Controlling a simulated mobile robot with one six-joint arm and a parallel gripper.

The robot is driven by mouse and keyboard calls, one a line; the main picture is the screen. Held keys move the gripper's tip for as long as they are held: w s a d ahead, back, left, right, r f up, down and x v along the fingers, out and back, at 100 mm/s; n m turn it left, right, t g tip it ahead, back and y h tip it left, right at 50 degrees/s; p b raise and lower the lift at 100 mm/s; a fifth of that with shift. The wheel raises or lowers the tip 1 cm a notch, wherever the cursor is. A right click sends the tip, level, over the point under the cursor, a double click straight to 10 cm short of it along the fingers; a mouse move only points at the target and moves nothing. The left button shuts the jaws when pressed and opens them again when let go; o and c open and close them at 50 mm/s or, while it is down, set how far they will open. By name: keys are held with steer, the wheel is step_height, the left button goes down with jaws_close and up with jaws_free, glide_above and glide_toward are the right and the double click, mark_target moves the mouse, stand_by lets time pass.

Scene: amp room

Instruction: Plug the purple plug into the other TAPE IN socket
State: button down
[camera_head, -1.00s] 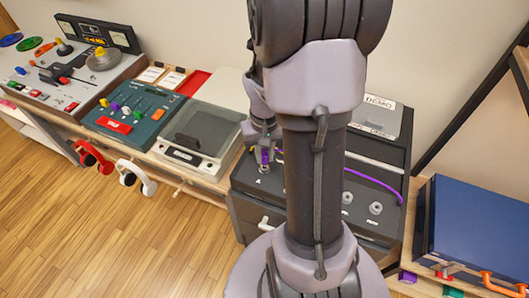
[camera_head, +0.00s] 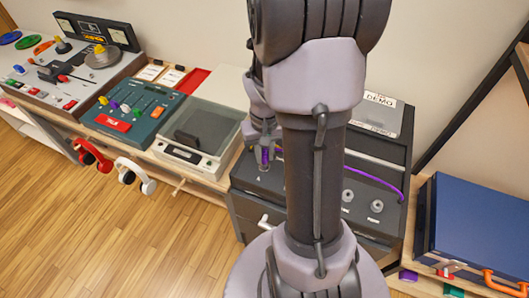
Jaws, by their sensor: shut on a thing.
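My gripper (camera_head: 265,149) is in the left part of the view, partly behind my own arm. It is shut on the purple plug (camera_head: 265,157), which points down at the left end of the black amp's top panel (camera_head: 243,166). The plug is over or at a socket there; I cannot tell whether it is seated. A purple cable (camera_head: 376,178) runs behind my arm and arcs to the amp's right side. Two round grey sockets (camera_head: 376,206) and (camera_head: 348,196) show on the right of the panel. My arm hides the panel's middle, and socket labels are too small to read.
A clear-lidded deck (camera_head: 205,135) stands close to the amp's left. A teal mixer (camera_head: 135,118) and a turntable console (camera_head: 70,75) are further left. Red headphones (camera_head: 95,155) and white headphones (camera_head: 135,175) hang at the bench's front. A blue case (camera_head: 485,225) stands right.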

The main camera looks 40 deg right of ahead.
steer(key=shift+f+b, duration=0.35)
steer(key=shift+f, duration=0.1)
steer(key=c, duration=1.2)
jaws_free()
step_height(320, 180, up, 17)
steer(key=p, duration=0.7)
steer(key=shift+r, duration=0.2)
